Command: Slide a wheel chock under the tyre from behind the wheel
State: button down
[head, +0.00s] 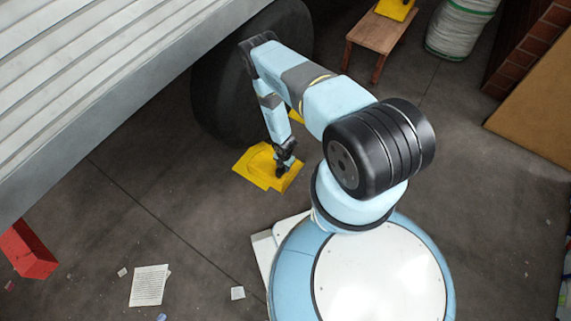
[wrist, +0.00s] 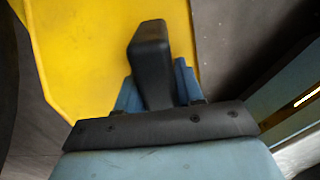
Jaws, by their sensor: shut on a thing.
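A yellow wheel chock (head: 252,168) is low by the floor, beside the lower right of the dark tyre (head: 225,105) in the head view. My gripper (head: 284,167) points down and is shut on the chock's near right part. The chock fills the upper left of the wrist view (wrist: 80,60), behind the dark finger of my gripper (wrist: 152,50). I cannot tell whether the chock touches the floor or the tyre. My arm covers part of the tyre.
A ribbed grey trailer bed (head: 90,80) overhangs the tyre. A wooden stool (head: 372,35) carries another yellow thing (head: 396,9); a white sack (head: 458,28) stands beside it. Papers (head: 149,286) lie on open floor at lower left.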

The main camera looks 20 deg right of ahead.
aim_at(264, 156)
jog(key=shift+f, duration=2.85)
jog(key=shift+w+a+f, duration=0.1)
jog(key=shift+w+a, duration=1.25)
jog(key=shift+w, duration=0.55)
jog(key=shift+w+a+r, duration=0.1)
jog(key=shift+w+a, duration=1.3)
jog(key=shift+w, duration=0.45)
jog(key=shift+w+a+f, duration=0.1)
jog(key=shift+w+a, duration=1.25)
jog(key=shift+w, duration=0.55)
jog(key=shift+w+d, duration=0.4)
jog(key=shift+d, duration=0.15)
jog(key=shift+f, duration=0.35)
jog(key=c, duration=0.7)
grip_release()
jog(key=shift+s, duration=0.1)
jog(key=shift+o, duration=0.4)
jog(key=shift+f, duration=0.1)
jog(key=shift+s, duration=0.1)
